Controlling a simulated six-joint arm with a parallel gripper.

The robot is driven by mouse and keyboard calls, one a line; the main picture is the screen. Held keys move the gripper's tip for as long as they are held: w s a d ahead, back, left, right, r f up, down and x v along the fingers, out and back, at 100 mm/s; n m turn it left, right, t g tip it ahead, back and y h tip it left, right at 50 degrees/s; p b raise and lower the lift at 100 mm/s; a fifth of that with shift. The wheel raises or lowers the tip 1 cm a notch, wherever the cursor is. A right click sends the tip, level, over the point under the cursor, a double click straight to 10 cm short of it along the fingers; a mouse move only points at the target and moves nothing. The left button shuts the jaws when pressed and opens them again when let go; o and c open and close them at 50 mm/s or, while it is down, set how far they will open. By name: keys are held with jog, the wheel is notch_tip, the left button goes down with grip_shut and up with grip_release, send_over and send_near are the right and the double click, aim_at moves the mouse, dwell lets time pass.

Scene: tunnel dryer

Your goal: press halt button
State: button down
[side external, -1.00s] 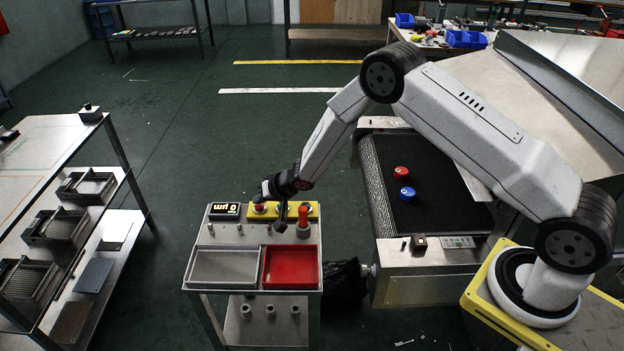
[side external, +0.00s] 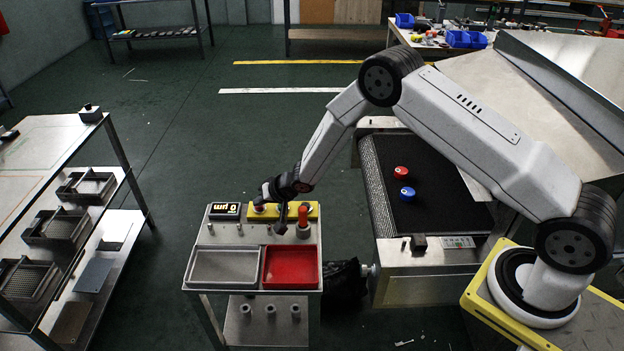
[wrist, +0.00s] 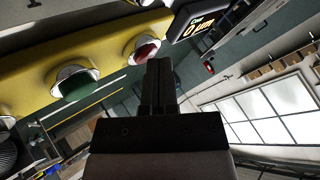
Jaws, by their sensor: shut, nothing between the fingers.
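The yellow button box (side external: 312,209) sits at the back of a small metal stand. Its red button (side external: 259,208) is at the left end, beside a display (side external: 225,210) with lit yellow characters. In the wrist view the red button (wrist: 145,49) sits in a pale collar, with a green button (wrist: 75,83) to its left. My gripper (side external: 262,197) is shut and empty, low over the red button end of the box. In the wrist view my closed fingers (wrist: 160,75) point toward the red button's lower edge. I cannot tell whether they touch it.
A red-topped post (side external: 303,215) stands just right of my gripper. A grey tray (side external: 224,266) and a red tray (side external: 291,267) lie in front. A dark conveyor (side external: 430,210) carries a red and a blue piece to the right. Open floor lies behind the stand.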

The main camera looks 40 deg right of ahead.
aim_at(262, 208)
dwell(0.4)
jog(key=shift+r, duration=0.8)
jog(key=shift+r, duration=0.15)
jog(key=shift+r, duration=2.35)
jog(key=shift+s+r, duration=0.1)
